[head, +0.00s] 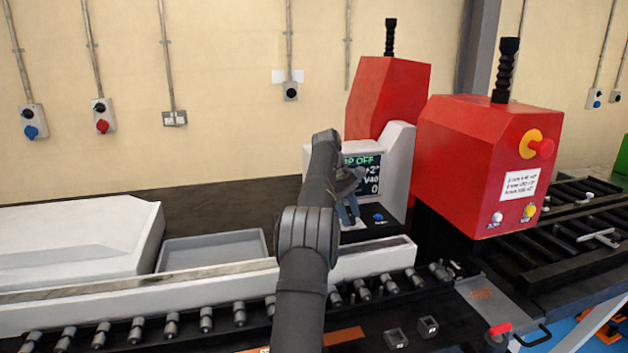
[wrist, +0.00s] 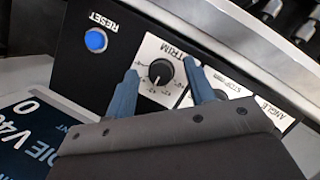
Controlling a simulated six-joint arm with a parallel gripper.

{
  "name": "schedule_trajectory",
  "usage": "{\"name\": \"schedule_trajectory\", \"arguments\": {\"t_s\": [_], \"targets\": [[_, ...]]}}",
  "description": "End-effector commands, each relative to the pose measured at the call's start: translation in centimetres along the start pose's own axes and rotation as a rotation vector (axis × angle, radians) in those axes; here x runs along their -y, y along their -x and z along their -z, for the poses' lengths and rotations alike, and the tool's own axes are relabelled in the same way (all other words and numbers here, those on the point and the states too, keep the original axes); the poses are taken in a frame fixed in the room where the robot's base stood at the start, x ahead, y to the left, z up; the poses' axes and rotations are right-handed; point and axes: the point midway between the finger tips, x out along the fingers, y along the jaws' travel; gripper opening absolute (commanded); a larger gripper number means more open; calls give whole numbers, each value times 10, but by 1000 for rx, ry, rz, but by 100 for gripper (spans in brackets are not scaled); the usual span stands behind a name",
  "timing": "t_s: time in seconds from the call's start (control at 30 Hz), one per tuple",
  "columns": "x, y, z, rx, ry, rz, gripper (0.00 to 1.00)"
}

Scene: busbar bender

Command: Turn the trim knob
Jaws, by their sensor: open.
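The trim knob (wrist: 160,72) is a small black round knob on a white dial plate marked TRIM, on a black sloped control panel (wrist: 75,70). In the wrist view my gripper (wrist: 160,82) is open, with one blue finger on each side of the knob. I cannot tell whether the fingers touch it. In the head view my gripper (head: 346,208) is in front of the white console (head: 400,150), and the knob is hidden behind it. The console's screen (head: 372,172) is partly covered by my arm.
A blue RESET button (wrist: 96,40) sits beside the trim dial, and it also shows in the head view (head: 378,217). A STOP dial and an ANGLE label lie on the other side, partly hidden. Red machine housings (head: 490,160) stand to the right. A roller conveyor (head: 205,318) runs along the front.

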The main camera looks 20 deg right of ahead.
Motion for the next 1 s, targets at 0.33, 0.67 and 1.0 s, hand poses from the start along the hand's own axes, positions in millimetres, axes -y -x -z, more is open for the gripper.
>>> {"name": "schedule_trajectory", "arguments": {"t_s": [0.33,0.67,1.0], "targets": [[4,1,-1,0,342,-142,49],[5,0,-2,0,691,-287,49],[6,-1,-4,-1,1014,-422,49]]}}
